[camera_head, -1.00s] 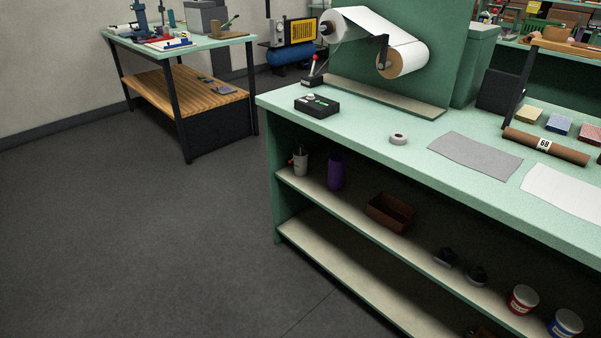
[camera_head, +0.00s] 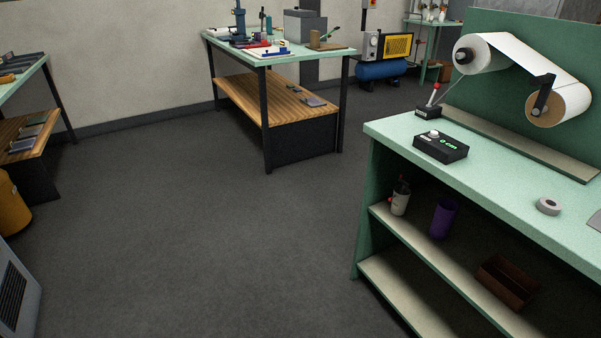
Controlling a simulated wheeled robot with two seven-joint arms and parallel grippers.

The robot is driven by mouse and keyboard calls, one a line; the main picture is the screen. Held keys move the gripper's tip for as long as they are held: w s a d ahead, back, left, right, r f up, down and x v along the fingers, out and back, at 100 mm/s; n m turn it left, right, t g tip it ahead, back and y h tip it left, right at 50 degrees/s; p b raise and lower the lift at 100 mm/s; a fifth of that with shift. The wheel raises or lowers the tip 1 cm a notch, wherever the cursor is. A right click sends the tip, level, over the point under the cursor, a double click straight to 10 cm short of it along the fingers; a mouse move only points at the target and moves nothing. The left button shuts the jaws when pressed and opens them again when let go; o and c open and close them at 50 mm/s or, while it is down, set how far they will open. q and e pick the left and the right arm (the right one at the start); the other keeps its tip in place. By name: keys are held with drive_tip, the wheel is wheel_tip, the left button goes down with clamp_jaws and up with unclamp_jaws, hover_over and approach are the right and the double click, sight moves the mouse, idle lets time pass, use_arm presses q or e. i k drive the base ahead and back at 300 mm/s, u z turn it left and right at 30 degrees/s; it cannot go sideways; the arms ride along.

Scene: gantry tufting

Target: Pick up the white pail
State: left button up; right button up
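I see nothing in the head view that I can clearly tell is a white pail. A small white container (camera_head: 400,202) with something red at its rim stands on the upper shelf of the green workbench at the right; it looks more like a cup than a pail. A purple cylinder (camera_head: 443,218) stands to its right on the same shelf. Neither of my grippers shows in this view.
The green workbench (camera_head: 480,178) fills the right side. A brown box (camera_head: 505,282) sits on its shelf. Another table (camera_head: 345,55) stands at the back, and a yellow drum (camera_head: 12,212) is at the left edge. The grey floor (camera_head: 200,230) between is clear.

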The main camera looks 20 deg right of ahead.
sight(399, 204)
drive_tip(key=u, duration=0.35)
drive_tip(key=i, duration=2.2)
drive_tip(key=z, duration=1.1)
drive_tip(key=i, duration=1.15)
drive_tip(key=z, duration=1.4)
drive_tip(key=i, duration=0.2)
drive_tip(key=z, duration=0.1)
